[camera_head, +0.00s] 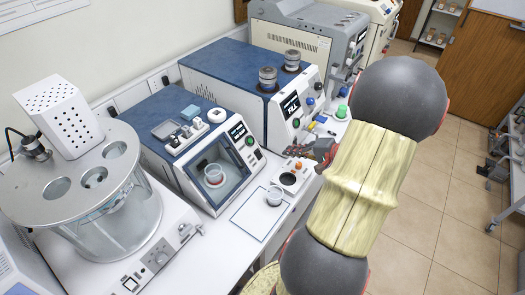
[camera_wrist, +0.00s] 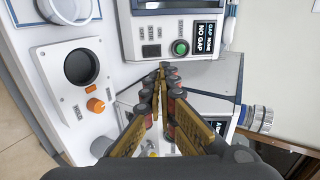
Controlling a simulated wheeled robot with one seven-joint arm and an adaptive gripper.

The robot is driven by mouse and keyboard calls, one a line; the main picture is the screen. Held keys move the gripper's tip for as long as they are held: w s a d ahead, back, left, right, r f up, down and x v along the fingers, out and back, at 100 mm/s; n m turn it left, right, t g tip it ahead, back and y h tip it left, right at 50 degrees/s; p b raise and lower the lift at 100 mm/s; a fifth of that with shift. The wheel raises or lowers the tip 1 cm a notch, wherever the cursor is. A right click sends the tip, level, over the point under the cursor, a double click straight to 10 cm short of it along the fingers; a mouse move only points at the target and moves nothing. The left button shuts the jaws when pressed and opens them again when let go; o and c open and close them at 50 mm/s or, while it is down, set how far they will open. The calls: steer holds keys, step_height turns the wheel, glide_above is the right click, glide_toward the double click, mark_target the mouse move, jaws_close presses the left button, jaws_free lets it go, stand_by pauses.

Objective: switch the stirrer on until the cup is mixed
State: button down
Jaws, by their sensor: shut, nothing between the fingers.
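The well looks empty. A clear cup (camera_head: 274,196) stands beside the box on a blue-outlined mat; the wrist view cuts it off at top left (camera_wrist: 68,10). Its contents are not clear. My gripper (camera_wrist: 162,68) is shut and empty, its tips right of the orange knob and apart from it. In the head view, my gripper (camera_head: 322,150) is partly hidden by my arm.
A glass tank (camera_head: 110,225) stands at far left. The mat (camera_head: 250,222) is mostly bare.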

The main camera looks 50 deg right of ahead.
mark_target(257, 151)
steer(key=b+x, duration=0.1)
steer(key=x, duration=1.2)
steer(key=shift+w+a+f, duration=0.1)
steer(key=shift+w+f, duration=0.1)
steer(key=shift+w, duration=0.2)
steer(key=shift+w+g, duration=0.45)
steer(key=shift+g, duration=0.05)
steer(key=shift+s+f, duration=0.1)
steer(key=shift+f, duration=0.05)
steer(key=shift+a+r, duration=0.1)
steer(key=shift+r, duration=0.7)
